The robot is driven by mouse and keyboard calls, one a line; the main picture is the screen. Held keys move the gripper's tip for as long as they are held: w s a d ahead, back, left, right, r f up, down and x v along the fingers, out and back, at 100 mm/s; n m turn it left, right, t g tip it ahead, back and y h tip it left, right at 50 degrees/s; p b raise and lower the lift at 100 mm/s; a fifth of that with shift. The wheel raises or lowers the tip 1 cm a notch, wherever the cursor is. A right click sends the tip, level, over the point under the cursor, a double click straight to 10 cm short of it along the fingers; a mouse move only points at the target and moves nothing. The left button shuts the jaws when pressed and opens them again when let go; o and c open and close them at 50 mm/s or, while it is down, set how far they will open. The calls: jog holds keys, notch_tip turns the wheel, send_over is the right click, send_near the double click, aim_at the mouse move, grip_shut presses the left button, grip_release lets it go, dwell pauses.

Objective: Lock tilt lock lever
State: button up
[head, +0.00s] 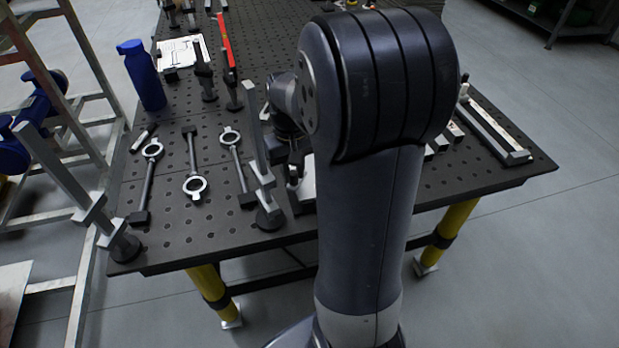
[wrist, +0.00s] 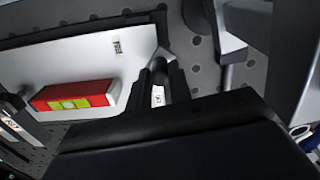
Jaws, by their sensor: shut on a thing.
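In the wrist view my gripper (wrist: 162,78) has its dark fingers close together around a small grey lever-like part (wrist: 163,53), which I take to be the tilt lock lever. Only its tip shows; the rest is hidden by the fingers and the gripper body. It sits at the right end of a pale flat plate (wrist: 75,62). In the head view my gripper (head: 296,172) is low over the front of the perforated table, beside an upright grey clamp. My arm hides much of that spot, and I cannot tell the lever's angle there.
A red and yellow-green block (wrist: 75,97) lies near the plate's lower edge. On the perforated table (head: 170,220) stand a grey upright clamp (head: 257,140) and a blue bottle (head: 143,75). Several ring-ended tools (head: 195,188) lie to the left. A metal rack (head: 75,90) stands beside the table.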

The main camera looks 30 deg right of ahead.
jog(key=shift+w+a, duration=0.1)
jog(key=shift+w, duration=0.05)
jog(key=shift+w+a, duration=0.1)
jog(key=shift+w, duration=0.15)
dwell(0.4)
jog(key=shift+w+a+p, duration=0.15)
jog(key=shift+w+p, duration=0.2)
jog(key=shift+w, duration=0.55)
jog(key=o, duration=1)
